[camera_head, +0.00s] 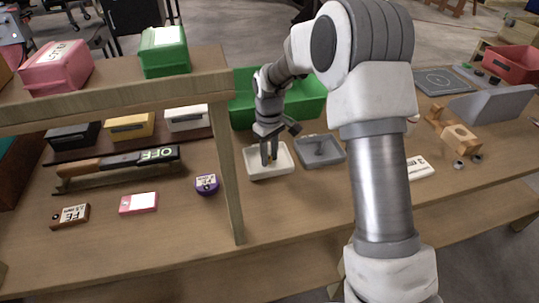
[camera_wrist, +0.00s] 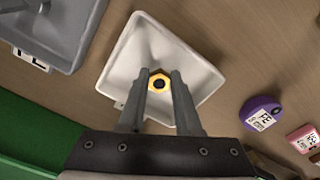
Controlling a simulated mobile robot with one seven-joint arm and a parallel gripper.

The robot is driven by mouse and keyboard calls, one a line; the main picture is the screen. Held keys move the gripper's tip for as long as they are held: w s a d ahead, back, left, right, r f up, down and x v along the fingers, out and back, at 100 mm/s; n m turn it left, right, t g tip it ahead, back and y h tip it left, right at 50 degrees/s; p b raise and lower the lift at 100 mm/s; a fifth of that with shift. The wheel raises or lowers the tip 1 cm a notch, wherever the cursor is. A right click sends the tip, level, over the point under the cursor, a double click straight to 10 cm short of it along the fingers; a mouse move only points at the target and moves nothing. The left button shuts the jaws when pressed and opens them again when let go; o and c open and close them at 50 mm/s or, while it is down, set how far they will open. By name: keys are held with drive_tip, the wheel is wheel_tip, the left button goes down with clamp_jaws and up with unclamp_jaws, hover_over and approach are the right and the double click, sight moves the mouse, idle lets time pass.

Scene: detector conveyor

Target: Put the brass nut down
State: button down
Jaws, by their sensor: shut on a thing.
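The brass nut (camera_wrist: 159,82) is a small yellow hexagon with a dark hole. It shows between my fingertips in the wrist view, over the white tray (camera_wrist: 122,65). My gripper (camera_wrist: 161,78) is shut on the nut. In the head view my gripper (camera_head: 268,160) points down into the white tray (camera_head: 272,175), and the nut is too small to make out there. I cannot tell whether the nut touches the tray floor.
A grey tray (camera_head: 334,158) stands just right of the white tray, with a green bin (camera_head: 305,105) behind. A purple round tag (camera_head: 207,184) and a pink block (camera_head: 138,203) lie to the left. A wooden shelf post (camera_head: 228,175) stands left of the white tray.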

drive_tip(key=shift+f, duration=0.1)
drive_tip(key=c, duration=0.6)
unclamp_jaws()
drive_tip(key=s+d+r+m+t+p, duration=0.1)
drive_tip(key=s+d+r, duration=0.15)
drive_tip(key=r, duration=0.75)
drive_tip(key=s+d+r+m+p, duration=0.1)
drive_tip(key=s+r, duration=0.3)
drive_tip(key=r, duration=0.6)
drive_tip(key=s+d+r+m+t, duration=0.1)
drive_tip(key=s+d+m+t, duration=0.1)
drive_tip(key=s, duration=0.9)
drive_tip(key=s+d+r+m+t, duration=0.2)
drive_tip(key=s+d+m, duration=0.2)
drive_tip(key=s, duration=0.7)
drive_tip(key=shift+s+d+r+t, duration=0.25)
drive_tip(key=shift+s+d+t, duration=0.1)
drive_tip(key=shift+d, duration=0.3)
